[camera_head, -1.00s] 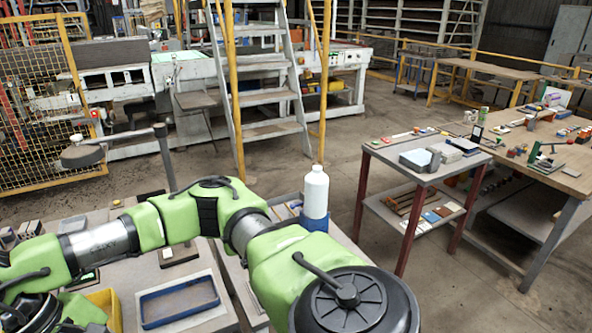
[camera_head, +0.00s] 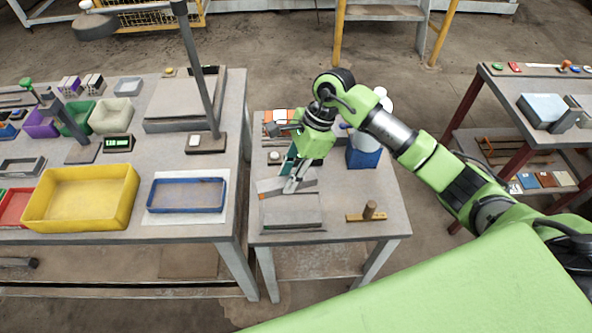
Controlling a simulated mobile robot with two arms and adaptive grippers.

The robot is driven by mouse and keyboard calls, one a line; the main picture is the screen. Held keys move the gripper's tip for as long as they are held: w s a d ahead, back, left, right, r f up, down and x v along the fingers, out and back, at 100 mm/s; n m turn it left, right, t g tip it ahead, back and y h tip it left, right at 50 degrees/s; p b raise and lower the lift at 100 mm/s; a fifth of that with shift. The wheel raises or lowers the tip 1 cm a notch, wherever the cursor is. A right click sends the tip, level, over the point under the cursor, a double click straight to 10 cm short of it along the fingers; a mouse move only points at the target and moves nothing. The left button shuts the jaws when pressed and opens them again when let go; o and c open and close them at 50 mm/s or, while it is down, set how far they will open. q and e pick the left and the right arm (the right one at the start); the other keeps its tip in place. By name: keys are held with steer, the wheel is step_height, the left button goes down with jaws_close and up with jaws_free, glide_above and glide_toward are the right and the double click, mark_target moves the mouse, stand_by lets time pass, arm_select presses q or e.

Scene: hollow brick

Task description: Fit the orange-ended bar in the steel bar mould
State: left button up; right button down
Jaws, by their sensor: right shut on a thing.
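My right gripper (camera_head: 292,184) points down over the small grey table, its fingers shut on the orange-ended bar. The bar (camera_head: 272,186) is grey and partly hidden by the fingers; a small orange patch shows at its left end. The steel bar mould (camera_head: 292,212) is a grey, flat, blocky piece on the table, just below and in front of the fingers. I cannot tell whether the bar touches the mould. My left gripper is not in view.
A wooden piece with an upright peg (camera_head: 370,210) lies right of the mould. The left table holds a yellow tray (camera_head: 80,198), a blue-rimmed tray (camera_head: 187,195) and a lamp post (camera_head: 200,80).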

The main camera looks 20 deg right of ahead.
steer(key=shift+w+d+f+m+t, duration=0.25)
steer(key=shift+f+m, duration=0.15)
steer(key=shift+m, duration=0.2)
steer(key=shift+w+d+f+m+t, duration=0.15)
steer(key=shift+w+f+m+t, duration=0.1)
steer(key=shift+f+m, duration=0.25)
steer(key=shift+w+d+f+m, duration=0.1)
steer(key=shift+d+m, duration=0.15)
steer(key=shift+m, duration=0.05)
steer(key=shift+w+d+f, duration=0.1)
steer(key=shift+d+f, duration=0.05)
steer(key=shift+f, duration=0.05)
steer(key=shift+f+b, duration=0.4)
steer(key=shift+f, duration=0.4)
step_height(320, 180, down, 3)
steer(key=shift+f+b, duration=0.15)
steer(key=shift+b, duration=1.05)
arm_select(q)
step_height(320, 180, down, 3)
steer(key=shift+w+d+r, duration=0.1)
